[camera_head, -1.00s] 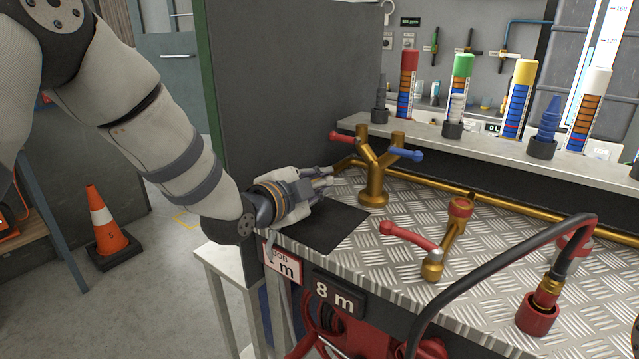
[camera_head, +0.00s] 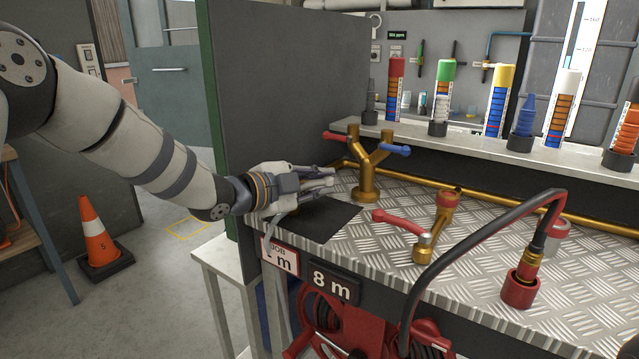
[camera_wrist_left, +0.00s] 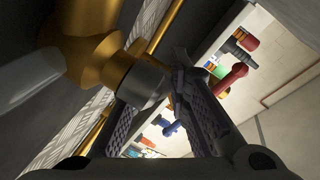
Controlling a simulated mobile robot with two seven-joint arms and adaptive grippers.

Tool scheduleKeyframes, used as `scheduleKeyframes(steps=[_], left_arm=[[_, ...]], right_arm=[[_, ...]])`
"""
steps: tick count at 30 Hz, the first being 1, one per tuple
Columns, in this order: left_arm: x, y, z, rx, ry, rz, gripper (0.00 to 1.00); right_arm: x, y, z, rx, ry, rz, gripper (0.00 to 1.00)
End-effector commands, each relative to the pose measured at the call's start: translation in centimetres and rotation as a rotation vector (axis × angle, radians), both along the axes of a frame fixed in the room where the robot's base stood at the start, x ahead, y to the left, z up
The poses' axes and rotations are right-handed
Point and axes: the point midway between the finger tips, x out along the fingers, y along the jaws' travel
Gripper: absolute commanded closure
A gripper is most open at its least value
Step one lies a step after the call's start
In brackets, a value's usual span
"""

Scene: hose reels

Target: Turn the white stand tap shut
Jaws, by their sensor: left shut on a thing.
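The white stand tap shows in the left wrist view as a brass body (camera_wrist_left: 90,55) with a grey metal end (camera_wrist_left: 143,84) and a pale lever (camera_wrist_left: 25,80) at the left edge. My left gripper (camera_wrist_left: 168,105) is shut on the tap, its fingers on either side of the grey end. In the head view my left gripper (camera_head: 328,179) is over the left end of the bench, above a black mat (camera_head: 325,218). It hides most of the tap there. The lever's exact angle cannot be told.
A brass Y-shaped tap (camera_head: 366,180) with red and blue levers stands just right of my gripper. A red-levered tap (camera_head: 424,240) and a black hose (camera_head: 465,245) are further right. A dark panel (camera_head: 285,85) rises behind my left arm.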

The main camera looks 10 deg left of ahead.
Motion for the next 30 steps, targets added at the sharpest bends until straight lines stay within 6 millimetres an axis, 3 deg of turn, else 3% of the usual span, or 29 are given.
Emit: scheduleKeyframes(steps=[1,3,14,24,30], left_arm=[[0.1,0.3,0.1,-0.002,-0.002,0.006,0.81],[0.1,0.3,0.1,-0.002,-0.002,0.006,0.68],[-0.6,0.6,0.3,-0.001,-0.001,0.004,0.68],[-7.7,4.9,2.2,-0.004,-0.003,0.007,0.68],[-9.8,6.2,2.6,-0.002,-0.002,0.006,0.68]], right_arm=[[0.0,0.0,0.0,0.000,0.000,0.000,0.60],[0.0,0.0,0.0,0.000,0.001,0.000,0.60],[0.0,0.0,0.0,0.000,0.001,0.000,0.60],[0.0,0.0,0.0,0.000,0.001,0.000,0.60],[0.0,0.0,0.0,0.000,0.001,0.000,0.60]])
